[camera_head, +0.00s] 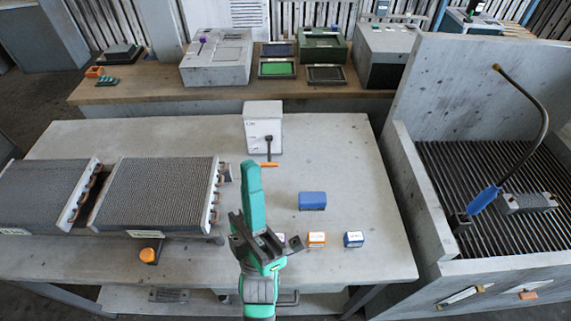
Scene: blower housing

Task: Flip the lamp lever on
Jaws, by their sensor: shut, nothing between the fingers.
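A pale switch box (262,115) stands on the grey table, with small lettering I cannot read. On its front is a lever (268,149) with a dark pivot; it points down, with an orange bar near its lower end. This appears to be the lamp lever. My gripper (250,167) reaches up from the bottom centre, its teal fingers shut together and empty. In the picture the fingertips are just left of the orange bar and below the box; I cannot tell whether they touch anything. No lit lamp can be made out.
Finned blocks (155,193) fill the table's left side, with an orange knob (150,255) in front. A blue box (312,201) and several small boxes, one orange (316,240), lie right of my arm. A slatted bench (475,160) with a bent-neck fixture (545,115) stands at right.

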